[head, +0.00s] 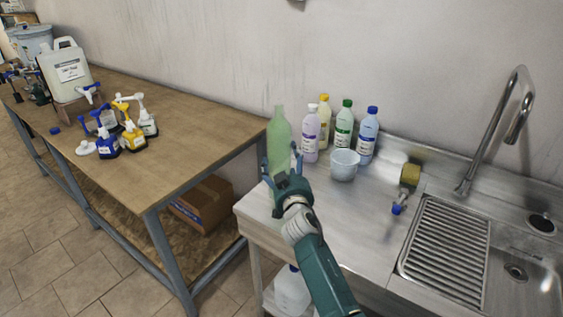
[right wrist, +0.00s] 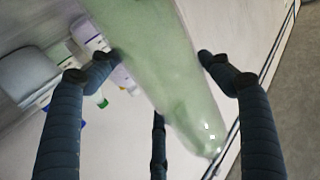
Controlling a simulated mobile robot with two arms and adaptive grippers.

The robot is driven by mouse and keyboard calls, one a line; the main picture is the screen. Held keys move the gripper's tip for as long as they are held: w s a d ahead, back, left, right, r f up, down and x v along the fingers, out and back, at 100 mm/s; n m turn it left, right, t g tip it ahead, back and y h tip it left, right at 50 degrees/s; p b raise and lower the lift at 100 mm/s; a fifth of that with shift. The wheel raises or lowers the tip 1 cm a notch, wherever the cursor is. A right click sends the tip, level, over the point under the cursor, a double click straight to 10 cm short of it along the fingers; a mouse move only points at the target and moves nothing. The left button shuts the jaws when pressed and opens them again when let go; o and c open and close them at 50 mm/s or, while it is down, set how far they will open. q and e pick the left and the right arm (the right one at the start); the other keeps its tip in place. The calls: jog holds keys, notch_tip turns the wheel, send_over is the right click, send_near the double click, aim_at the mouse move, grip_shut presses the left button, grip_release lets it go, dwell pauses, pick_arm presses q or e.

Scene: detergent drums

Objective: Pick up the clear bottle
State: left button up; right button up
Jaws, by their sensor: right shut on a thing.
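The clear bottle (head: 279,133) is tall, pale green and see-through, at the left end of the steel sink counter. My right gripper (head: 283,174) is shut around its lower part. In the right wrist view the bottle (right wrist: 165,65) runs slanting between the fingers of the gripper (right wrist: 158,60), one finger on each side and a third partly hidden below it. The hand hides the bottle's base in the head view, so I cannot tell whether it touches the counter. My left gripper is not in view.
Beside the bottle stand a purple-white bottle (head: 310,134), a yellow-capped one (head: 324,115), a green-capped one (head: 343,125), a blue-capped one (head: 367,138) and a white cup (head: 344,165). A faucet (head: 507,120) and sink lie right. A wooden table (head: 185,120) with pump bottles stands left.

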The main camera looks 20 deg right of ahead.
aim_at(286, 144)
jog(key=shift+r, duration=0.45)
notch_tip(286, 144, up, 7)
jog(key=shift+p, duration=0.85)
notch_tip(286, 144, up, 12)
jog(key=shift+f+b, duration=0.1)
jog(key=shift+b, duration=0.25)
jog(key=shift+n+y, duration=0.3)
jog(key=s+f, duration=0.2)
jog(key=s+a+f, duration=0.1)
jog(key=f, duration=0.2)
jog(key=s+f, duration=0.2)
jog(key=shift+s+a+f, duration=0.15)
jog(key=shift+s+a, duration=0.2)
jog(key=shift+a, duration=0.05)
jog(key=s+a+f+y, duration=0.1)
jog(key=s+f, duration=0.2)
jog(key=s, duration=1)
jog(key=s+a+f+n+y, duration=0.1)
jog(key=s+a+f, duration=0.1)
jog(key=s, duration=1.1)
jog(key=shift+s+f, duration=0.25)
jog(key=shift+f, duration=0.65)
jog(key=shift+a, duration=0.1)
